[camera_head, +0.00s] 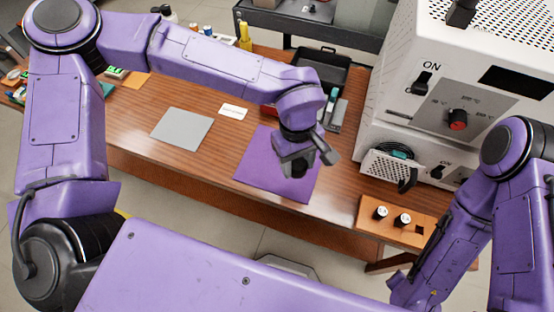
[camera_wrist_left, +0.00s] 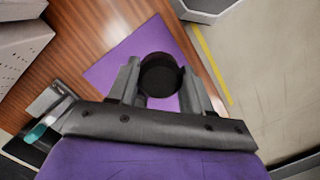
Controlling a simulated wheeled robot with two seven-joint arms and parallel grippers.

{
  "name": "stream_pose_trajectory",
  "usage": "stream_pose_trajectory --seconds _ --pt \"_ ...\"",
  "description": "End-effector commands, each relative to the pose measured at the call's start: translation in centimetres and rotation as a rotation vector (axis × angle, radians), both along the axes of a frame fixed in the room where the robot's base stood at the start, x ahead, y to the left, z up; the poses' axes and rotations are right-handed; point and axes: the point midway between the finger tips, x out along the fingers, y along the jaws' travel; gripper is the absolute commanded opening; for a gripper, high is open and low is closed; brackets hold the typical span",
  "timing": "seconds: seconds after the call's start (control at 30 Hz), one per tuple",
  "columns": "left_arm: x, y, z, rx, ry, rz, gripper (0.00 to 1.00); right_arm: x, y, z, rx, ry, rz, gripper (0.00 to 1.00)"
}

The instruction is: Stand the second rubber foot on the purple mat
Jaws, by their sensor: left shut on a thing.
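My left gripper (camera_head: 294,164) is over the purple mat (camera_head: 258,166), near the mat's right side. It is shut on a black, round rubber foot (camera_head: 298,171). In the left wrist view, the rubber foot (camera_wrist_left: 161,75) sits between the two fingers, its round end facing the camera, with the purple mat (camera_wrist_left: 112,68) behind it. I cannot tell whether the foot touches the mat. I see no other rubber foot on the visible part of the mat; the arm and gripper hide some of it. My right arm is at the right, but its fingertips do not show.
A white machine (camera_head: 400,120) with switches and a red knob stands right of the mat. A wooden block (camera_head: 391,231) with two white-topped pieces is at the front right. A grey square mat (camera_head: 182,130) lies left. A black tray (camera_head: 318,68) is behind.

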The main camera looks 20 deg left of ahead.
Motion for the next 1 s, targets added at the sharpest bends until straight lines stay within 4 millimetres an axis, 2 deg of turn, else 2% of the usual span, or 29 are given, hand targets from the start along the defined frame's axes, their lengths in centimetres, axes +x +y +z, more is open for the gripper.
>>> stream_pose_trajectory --seconds 0.07,0.1,0.3,0.47,0.63,0.97,1.0 --pt "1.0 2.1 -0.8 -0.001 0.003 0.006 0.19 0.0 0.0 0.8 0.0 0.0 0.0 0.43" --pt "1.3 2.7 -2.1 0.001 0.006 0.004 0.19 0.0 0.0 0.8 0.0 0.0 0.0 0.43" --pt "2.6 4.9 -5.3 0.0 0.002 0.001 0.19 0.0 0.0 1.1 0.0 0.0 0.0 0.43" --pt "3.1 5.9 -6.7 0.0 0.002 0.002 0.19 0.0 0.0 1.3 0.0 0.0 0.0 0.43" --pt "3.2 6.0 -9.6 0.001 0.001 -0.001 0.19 0.0 0.0 1.3 0.0 0.0 0.0 0.43" --pt "3.2 6.0 -10.0 0.001 -0.001 0.0 0.19 0.0 0.0 1.3 0.0 0.0 0.0 0.43" --pt "3.2 6.0 -10.1 0.001 -0.001 0.0 0.56 0.0 0.0 1.3 0.0 0.0 0.0 0.43"
